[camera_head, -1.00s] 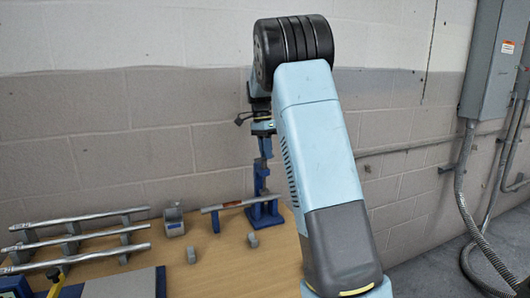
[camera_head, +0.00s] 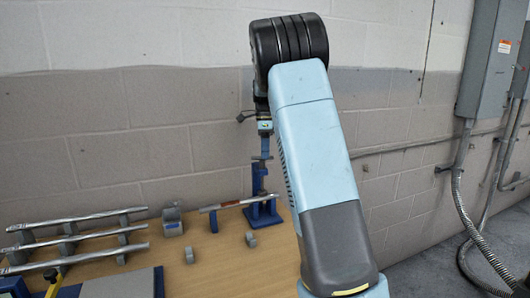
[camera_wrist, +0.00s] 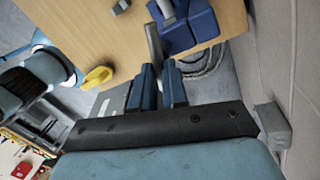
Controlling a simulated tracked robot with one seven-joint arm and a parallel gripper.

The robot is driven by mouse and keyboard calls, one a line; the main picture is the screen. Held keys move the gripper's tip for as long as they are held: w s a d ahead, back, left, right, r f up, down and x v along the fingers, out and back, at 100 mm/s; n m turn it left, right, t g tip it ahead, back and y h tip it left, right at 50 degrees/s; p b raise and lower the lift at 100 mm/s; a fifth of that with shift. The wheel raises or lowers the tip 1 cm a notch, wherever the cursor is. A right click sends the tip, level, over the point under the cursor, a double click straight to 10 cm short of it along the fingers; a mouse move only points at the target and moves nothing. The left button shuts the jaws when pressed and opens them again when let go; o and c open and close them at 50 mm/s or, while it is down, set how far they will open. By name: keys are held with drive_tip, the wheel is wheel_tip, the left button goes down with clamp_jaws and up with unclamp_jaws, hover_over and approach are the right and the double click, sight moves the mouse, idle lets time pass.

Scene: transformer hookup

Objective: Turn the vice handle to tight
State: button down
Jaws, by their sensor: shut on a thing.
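The blue vice (camera_head: 263,212) stands on the wooden table near its back right, with a pipe (camera_head: 232,204) reaching left from it. In the wrist view the vice (camera_wrist: 190,27) is at the top, beside the grey bar of its handle (camera_wrist: 154,42). My gripper (camera_wrist: 159,72) is shut on the handle, which runs up out from between the blue fingers. In the head view my gripper (camera_head: 264,150) is above the vice, pointing down, with the handle bar at its tips. My arm hides part of the area right of the vice.
A rack of pipes (camera_head: 75,240) is at the left of the table. A grey clamp (camera_head: 172,222) and small grey blocks (camera_head: 251,240) lie nearer the vice. A block wall (camera_head: 130,140) is close behind. A grey cabinet (camera_head: 488,60) with conduits is at the right.

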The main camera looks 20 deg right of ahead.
drive_tip(key=shift+w+r, duration=0.1)
drive_tip(key=shift+r, duration=0.05)
drive_tip(key=c, duration=1.1)
unclamp_jaws()
drive_tip(key=shift+c, duration=0.2)
wheel_tip(320, 180, up, 13)
drive_tip(key=w, duration=0.2)
drive_tip(key=shift+w+d, duration=0.25)
drive_tip(key=shift+d, duration=0.2)
drive_tip(key=shift+r, duration=0.15)
